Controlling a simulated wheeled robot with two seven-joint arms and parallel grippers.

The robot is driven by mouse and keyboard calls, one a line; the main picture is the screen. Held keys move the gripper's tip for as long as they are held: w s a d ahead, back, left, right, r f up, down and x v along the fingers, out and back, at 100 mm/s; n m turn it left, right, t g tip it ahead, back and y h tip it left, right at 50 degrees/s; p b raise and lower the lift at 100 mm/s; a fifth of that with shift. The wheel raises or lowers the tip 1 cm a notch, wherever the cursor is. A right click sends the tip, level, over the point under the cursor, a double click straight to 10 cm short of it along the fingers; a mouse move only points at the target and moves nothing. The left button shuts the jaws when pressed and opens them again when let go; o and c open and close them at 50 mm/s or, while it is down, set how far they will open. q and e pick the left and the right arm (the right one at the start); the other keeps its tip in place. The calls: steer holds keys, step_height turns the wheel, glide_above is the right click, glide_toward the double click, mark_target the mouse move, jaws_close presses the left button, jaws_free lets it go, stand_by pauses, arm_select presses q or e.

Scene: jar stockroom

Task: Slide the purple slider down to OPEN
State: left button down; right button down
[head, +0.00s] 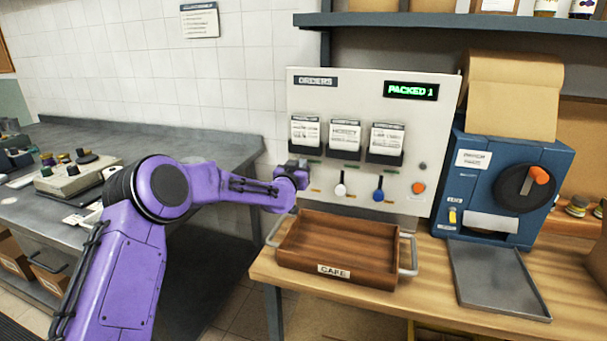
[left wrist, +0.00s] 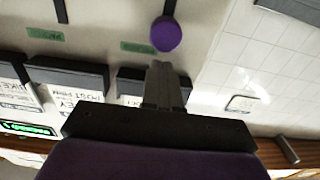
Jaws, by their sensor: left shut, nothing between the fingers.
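The purple slider's round knob (left wrist: 166,34) shows in the left wrist view, at one end of a dark slot, beside a green label (left wrist: 138,47) whose text I cannot read. The slot runs from the knob to the picture's top edge. In the head view the knob is hidden behind my left gripper (head: 298,165), which is at the left side of the white panel (head: 365,85). In the left wrist view the shut, empty fingers (left wrist: 164,72) end just short of the knob, with a small gap in the picture. My right gripper is not in view.
A white knob (head: 341,189) and a blue knob (head: 378,195) stand right of my gripper, with card holders (head: 344,153) above. A wooden tray (head: 330,272) marked CAFE lies below the panel. A blue machine (head: 500,190) stands at the right.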

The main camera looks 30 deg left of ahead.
arm_select(q)
steer(key=shift+x, duration=1.4)
steer(key=shift+s+d, duration=0.1)
steer(key=shift+s, duration=0.25)
steer(key=shift+f, duration=0.15)
steer(key=shift+f+b, duration=2)
steer(key=shift+f, duration=0.55)
steer(key=r+p+v, duration=0.1)
steer(key=p+v, duration=0.2)
steer(key=v, duration=0.7)
steer(key=shift+r, duration=0.2)
